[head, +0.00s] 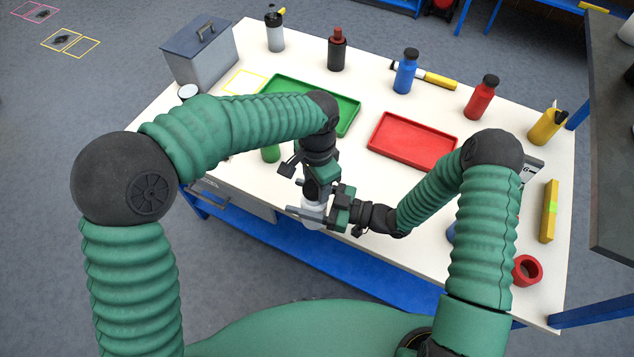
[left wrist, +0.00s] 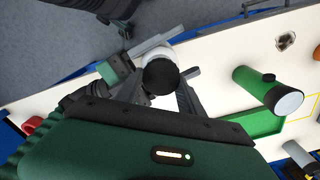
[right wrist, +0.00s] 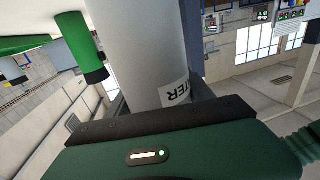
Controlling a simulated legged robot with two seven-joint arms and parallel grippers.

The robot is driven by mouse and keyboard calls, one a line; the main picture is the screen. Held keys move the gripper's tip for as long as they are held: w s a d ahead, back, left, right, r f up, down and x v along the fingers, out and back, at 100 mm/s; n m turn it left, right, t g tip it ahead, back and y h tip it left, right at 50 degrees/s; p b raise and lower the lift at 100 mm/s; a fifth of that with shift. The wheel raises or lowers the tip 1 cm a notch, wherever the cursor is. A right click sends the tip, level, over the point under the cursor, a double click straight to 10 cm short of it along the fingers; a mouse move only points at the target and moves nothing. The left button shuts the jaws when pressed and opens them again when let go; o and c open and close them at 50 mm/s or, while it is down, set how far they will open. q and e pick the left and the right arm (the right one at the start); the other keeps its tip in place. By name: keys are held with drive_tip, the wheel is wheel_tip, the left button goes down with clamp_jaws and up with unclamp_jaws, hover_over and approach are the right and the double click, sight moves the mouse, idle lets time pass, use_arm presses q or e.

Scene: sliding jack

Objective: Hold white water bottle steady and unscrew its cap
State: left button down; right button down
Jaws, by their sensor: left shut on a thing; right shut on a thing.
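The white water bottle (head: 313,214) stands roughly upright near the table's front edge, largely hidden by my grippers in the head view. My right gripper (head: 316,212) reaches in from the right and is shut on its body. In the right wrist view the white body (right wrist: 143,45) lies between the fingers (right wrist: 160,95), with a partly hidden dark-lettered label. My left gripper (head: 316,192) points down from above. In the left wrist view its fingers (left wrist: 160,92) are shut around the black cap (left wrist: 160,76). I cannot tell whether the bottle touches the table.
A green bottle (left wrist: 265,88) stands close by. A green tray (head: 345,112) and a red tray (head: 412,141) lie behind the grippers. Several other bottles line the back, with a grey toolbox (head: 200,52) at back left. A red ring (head: 527,270) lies at front right.

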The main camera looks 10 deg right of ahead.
use_arm(q)
drive_tip(key=shift+r, duration=0.2)
drive_tip(key=shift+r, duration=0.9)
